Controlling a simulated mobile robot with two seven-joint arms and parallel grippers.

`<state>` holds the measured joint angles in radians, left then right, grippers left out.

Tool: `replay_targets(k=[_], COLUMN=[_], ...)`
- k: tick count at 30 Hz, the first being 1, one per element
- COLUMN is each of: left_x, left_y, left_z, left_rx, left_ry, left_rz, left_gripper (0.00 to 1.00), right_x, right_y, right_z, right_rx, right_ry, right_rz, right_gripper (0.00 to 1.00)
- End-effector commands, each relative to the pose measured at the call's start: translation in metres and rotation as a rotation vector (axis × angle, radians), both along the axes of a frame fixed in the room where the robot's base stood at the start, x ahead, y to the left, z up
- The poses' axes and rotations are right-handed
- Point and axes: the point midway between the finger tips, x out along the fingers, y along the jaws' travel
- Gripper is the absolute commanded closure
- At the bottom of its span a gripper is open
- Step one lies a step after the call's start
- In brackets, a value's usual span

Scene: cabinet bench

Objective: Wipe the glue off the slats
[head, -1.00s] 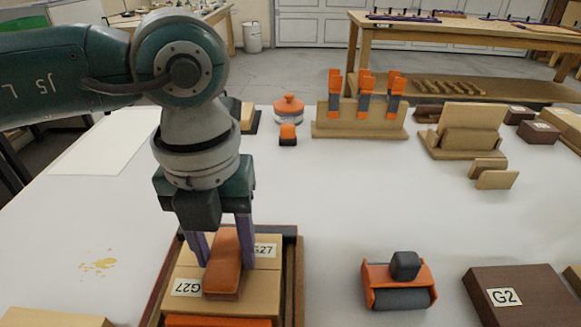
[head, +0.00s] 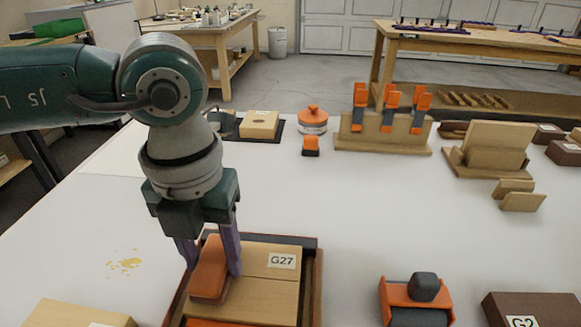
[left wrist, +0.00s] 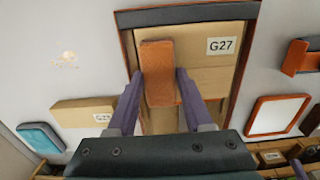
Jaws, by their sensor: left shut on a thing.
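My left gripper (head: 213,270) is shut on an orange-brown wiping block (head: 208,278), which also shows between the fingers in the left wrist view (left wrist: 158,75). The block rests on or just above the left part of the light wooden slats (head: 262,292); exact contact cannot be told. The slats lie side by side in a dark-rimmed tray (head: 316,295), and one G27 label shows on the right. In the left wrist view the slats (left wrist: 212,75) show no clear glue on their bare part; under the block is hidden. My right gripper is not in view.
Yellow glue-like spots (head: 125,263) mark the white table left of the tray. An orange roller tool (head: 415,300) stands to the right, beside a dark G2 block (head: 525,310). A clamp rack (head: 385,137) and lidded orange pot (head: 313,120) stand behind. The middle table is clear.

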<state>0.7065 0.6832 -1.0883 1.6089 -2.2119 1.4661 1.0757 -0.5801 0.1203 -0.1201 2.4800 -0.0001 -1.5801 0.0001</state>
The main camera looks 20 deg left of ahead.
Motion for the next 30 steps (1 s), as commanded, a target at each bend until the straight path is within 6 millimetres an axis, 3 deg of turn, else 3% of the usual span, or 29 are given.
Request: replay_targets(k=[6, 17, 30], left_x=[-0.004, -0.005, -0.004], left_y=[0.013, 0.014, 0.013], left_z=[-0.001, 0.001, 0.040], left_rx=[0.004, 0.004, 0.003], left_ry=[0.002, 0.003, 0.001], left_rz=[0.000, 0.000, 0.000], left_gripper=[0.93, 0.93, 0.93], right_x=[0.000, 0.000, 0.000], right_y=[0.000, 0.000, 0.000], right_z=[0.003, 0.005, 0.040], right_rx=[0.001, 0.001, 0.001], right_ry=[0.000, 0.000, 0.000], right_rz=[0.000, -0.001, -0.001], right_gripper=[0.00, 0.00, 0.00])
